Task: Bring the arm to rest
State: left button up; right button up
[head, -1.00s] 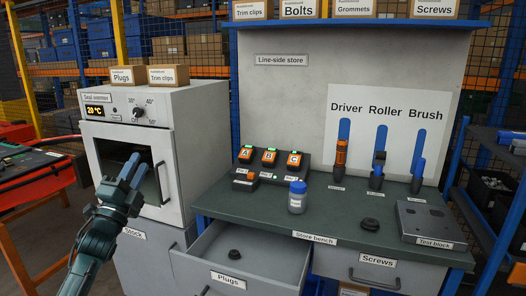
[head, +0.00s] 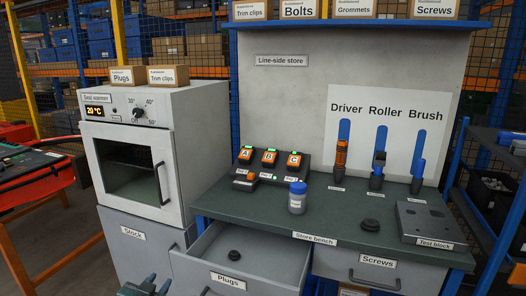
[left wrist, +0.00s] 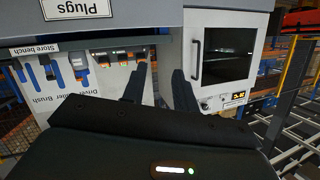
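My left gripper (head: 147,287) shows only in part at the bottom edge of the head view, in front of the grey Stock cabinet and left of the open Plugs drawer. In the left wrist view its two dark fingers (left wrist: 160,84) stand apart with nothing between them, so it is open and empty. That view is upside down, with the bench and the seal warmer beyond the fingers. The rest of the left arm is out of the head view. My right gripper is in neither view.
The seal warmer (head: 150,150) has its door shut. The Plugs drawer (head: 240,272) is pulled out with a dark round piece (head: 234,255) inside. The store bench (head: 330,222) bears a blue-capped jar (head: 297,200), orange-topped units, a black ring (head: 370,225) and the test block (head: 432,222).

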pick_arm(q)
jog(key=s+d+f+g+h, duration=0.1)
jog(key=s+d+f, duration=0.2)
jog(key=s, duration=0.6)
jog(key=s+d+f+g+h, duration=0.1)
jog(key=s+d+f, duration=0.3)
jog(key=s, duration=0.5)
jog(key=s+d+f+g, duration=0.2)
jog(key=s+d, duration=0.3)
jog(key=s, duration=0.5)
jog(key=shift+f+n+h, duration=0.4)
jog(key=shift+f, duration=0.3)
